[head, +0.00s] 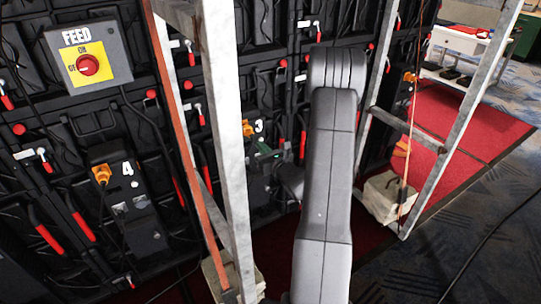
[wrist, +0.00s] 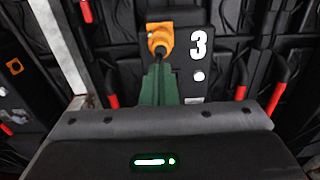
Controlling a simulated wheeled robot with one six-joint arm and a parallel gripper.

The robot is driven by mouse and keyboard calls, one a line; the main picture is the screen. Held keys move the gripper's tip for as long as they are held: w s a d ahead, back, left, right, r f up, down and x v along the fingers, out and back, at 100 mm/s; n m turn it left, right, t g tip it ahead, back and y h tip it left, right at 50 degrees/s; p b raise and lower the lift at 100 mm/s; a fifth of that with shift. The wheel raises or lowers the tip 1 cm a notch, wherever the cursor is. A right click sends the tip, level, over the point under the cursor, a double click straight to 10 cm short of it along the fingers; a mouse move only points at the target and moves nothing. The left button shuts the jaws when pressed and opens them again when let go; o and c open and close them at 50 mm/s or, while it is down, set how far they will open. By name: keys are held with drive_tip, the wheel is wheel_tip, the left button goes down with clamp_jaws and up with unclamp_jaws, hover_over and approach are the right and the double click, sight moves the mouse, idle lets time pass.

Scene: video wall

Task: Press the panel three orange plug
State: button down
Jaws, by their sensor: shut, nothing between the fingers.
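The panel marked 3 is black with a white number (wrist: 199,44). Its orange plug (wrist: 160,37) sits at the upper middle of the wrist view, with a dark cable end below its collar. In the head view the same plug (head: 247,128) shows left of the number 3. My gripper (wrist: 158,68) is shut and empty, its green fingers pointing at the plug from just below it. I cannot tell whether the fingertips touch the plug.
A ladder's pale rail (head: 222,130) stands left of my arm, and another ladder rail (head: 465,115) stands right. Panel 4 (head: 128,205) with its own orange plug is at lower left. A FEED switch (head: 88,66) is at upper left. Red handles (wrist: 274,99) flank panel 3.

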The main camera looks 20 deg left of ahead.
sight(252, 136)
drive_tip(key=x, duration=0.4)
drive_tip(key=shift+w+a, duration=0.1)
drive_tip(key=shift+a, duration=0.05)
drive_tip(key=shift+b+x, duration=0.65)
drive_tip(key=shift+x, duration=0.25)
drive_tip(key=shift+r, duration=0.1)
